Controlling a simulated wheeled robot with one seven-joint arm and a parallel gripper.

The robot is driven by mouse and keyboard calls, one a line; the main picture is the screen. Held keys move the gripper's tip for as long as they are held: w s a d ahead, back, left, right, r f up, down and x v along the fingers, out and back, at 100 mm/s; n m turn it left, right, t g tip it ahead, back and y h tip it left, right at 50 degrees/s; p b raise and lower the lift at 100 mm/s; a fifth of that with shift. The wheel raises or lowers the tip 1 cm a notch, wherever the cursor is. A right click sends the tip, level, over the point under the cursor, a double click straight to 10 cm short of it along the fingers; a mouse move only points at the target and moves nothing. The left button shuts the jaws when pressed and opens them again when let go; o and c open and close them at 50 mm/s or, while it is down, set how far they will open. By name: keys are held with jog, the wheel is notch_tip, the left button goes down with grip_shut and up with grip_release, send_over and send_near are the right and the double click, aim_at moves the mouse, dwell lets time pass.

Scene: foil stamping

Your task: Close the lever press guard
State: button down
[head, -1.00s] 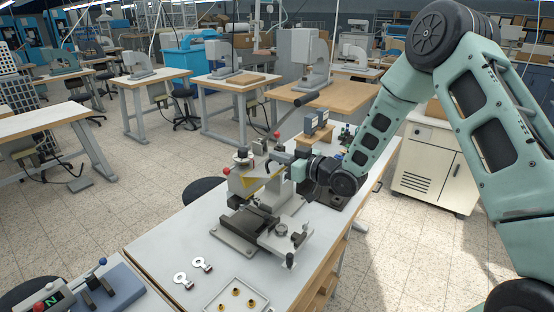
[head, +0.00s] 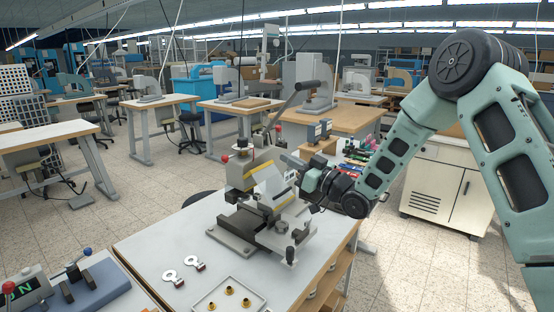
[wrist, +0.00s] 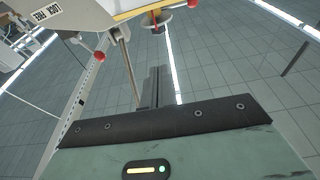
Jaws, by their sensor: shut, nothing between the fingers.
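The lever press (head: 238,172) stands on the near workbench, a grey body with yellow edging and a long dark lever (head: 286,103) angled up to the right. A pale, see-through-looking panel (head: 272,184), seemingly the guard, shows at its front right side. My gripper (head: 284,160) is shut and empty at the right side of the press, close to its upper body; contact cannot be told. In the wrist view, my dark shut fingers (wrist: 154,88) point toward the underside of a pale press part with yellow edging (wrist: 130,14), a thin rod and a red knob.
The white workbench (head: 150,245) carries two metal key-like tags (head: 172,276) and a shallow tray (head: 208,307) with brass pieces. A blue fixture (head: 105,290) is at lower left. A small device and coloured items stand behind my gripper.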

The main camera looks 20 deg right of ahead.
notch_tip(320, 180, down, 12)
jog(key=t+y+b, duration=0.1)
jog(key=b, duration=1.5)
jog(key=shift+s+d+t+b, duration=0.3)
jog(key=shift+s+t+b, duration=0.05)
jog(key=shift+s+t, duration=0.1)
jog(key=shift+r, duration=0.1)
jog(key=b+v, duration=0.2)
jog(key=v, duration=1.5)
jog(key=shift+d, duration=0.25)
